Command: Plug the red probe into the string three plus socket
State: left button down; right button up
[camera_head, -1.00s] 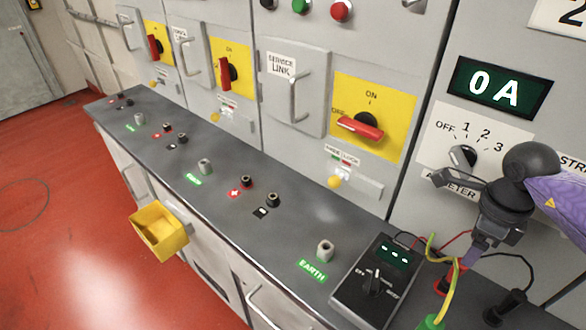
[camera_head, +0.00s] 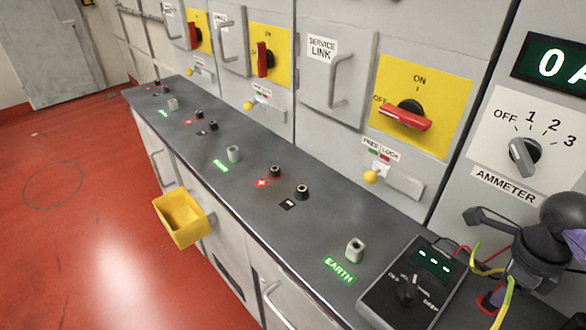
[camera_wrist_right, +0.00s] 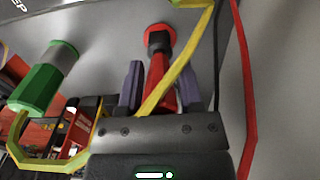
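The red probe (camera_wrist_right: 160,80) is between my right gripper's two purple fingers (camera_wrist_right: 160,88) in the right wrist view, its tip end at a dark round seat with a red rim. Slim gaps seem to show beside the probe, so the fingers look open around it. In the head view my right gripper (camera_head: 506,288) is low at the bottom right, beside the meter (camera_head: 408,290), and mostly hides the probe. A plus socket (camera_head: 275,171) with a red label stands on the bench beside a black minus socket (camera_head: 302,191). My left gripper is not in view.
Yellow and red leads hang around my right gripper; a green plug (camera_wrist_right: 45,80) stands to its left. An earth post (camera_head: 354,249) stands left of the meter. More sockets line the far bench. A yellow bin (camera_head: 181,218) hangs at the bench front.

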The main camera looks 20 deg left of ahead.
grip_shut()
jog(key=shift+r+p, duration=0.8)
jog(key=shift+r, duration=0.15)
jog(key=shift+r+p, duration=0.65)
jog(key=shift+r, duration=0.2)
jog(key=shift+r, duration=0.1)
notch_tip(320, 180, up, 5)
jog(key=p, duration=0.4)
